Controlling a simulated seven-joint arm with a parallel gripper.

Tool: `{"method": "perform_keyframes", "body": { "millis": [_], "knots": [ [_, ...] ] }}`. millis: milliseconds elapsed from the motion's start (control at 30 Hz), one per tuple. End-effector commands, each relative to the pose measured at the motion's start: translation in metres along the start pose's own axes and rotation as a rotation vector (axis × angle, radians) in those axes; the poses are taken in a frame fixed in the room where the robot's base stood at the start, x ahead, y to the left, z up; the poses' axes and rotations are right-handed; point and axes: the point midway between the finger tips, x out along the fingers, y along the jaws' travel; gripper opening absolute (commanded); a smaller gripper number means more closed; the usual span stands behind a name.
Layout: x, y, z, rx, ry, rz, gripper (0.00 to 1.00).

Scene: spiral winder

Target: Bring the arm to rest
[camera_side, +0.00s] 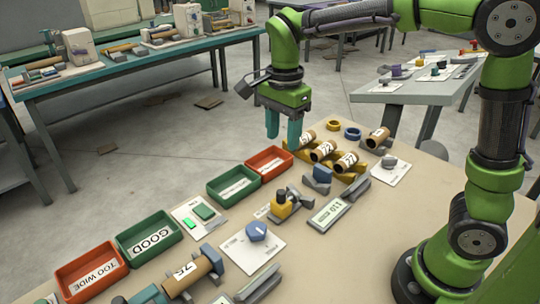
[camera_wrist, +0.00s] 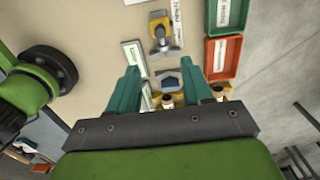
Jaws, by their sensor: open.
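My gripper (camera_side: 283,128) hangs fingers-down above the far edge of the tabletop, beside the cardboard tubes and close to the red far bin in the picture. Its two teal fingers are apart, with nothing held between them. In the wrist view the fingers (camera_wrist: 161,70) also stand wide apart. Several numbered cardboard tubes, such as the middle one (camera_side: 322,151), lie in yellow cradles just right of the gripper. In the wrist view the tube ends are partly hidden behind the gripper. How high the fingers are above the table is hard to tell.
A red bin (camera_side: 270,164), a green bin (camera_side: 234,184), a GOOD bin (camera_side: 149,238) and a TOO WIDE bin (camera_side: 91,271) line the table's left edge. A tube marked 75 (camera_side: 193,276) sits in a fixture in front. A blue knob (camera_side: 256,232) and display (camera_side: 328,213) stand mid-table.

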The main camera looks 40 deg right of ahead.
Motion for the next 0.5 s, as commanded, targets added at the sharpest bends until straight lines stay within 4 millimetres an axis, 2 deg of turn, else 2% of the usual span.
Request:
{"method": "perform_keyframes", "body": {
  "millis": [333, 500],
  "knots": [
    [0.000, -0.001, 0.000, -0.031, 0.001, -0.004, 0.50],
    [0.011, 0.001, 0.002, -0.270, -0.010, -0.030, 0.50]
  ]
}}
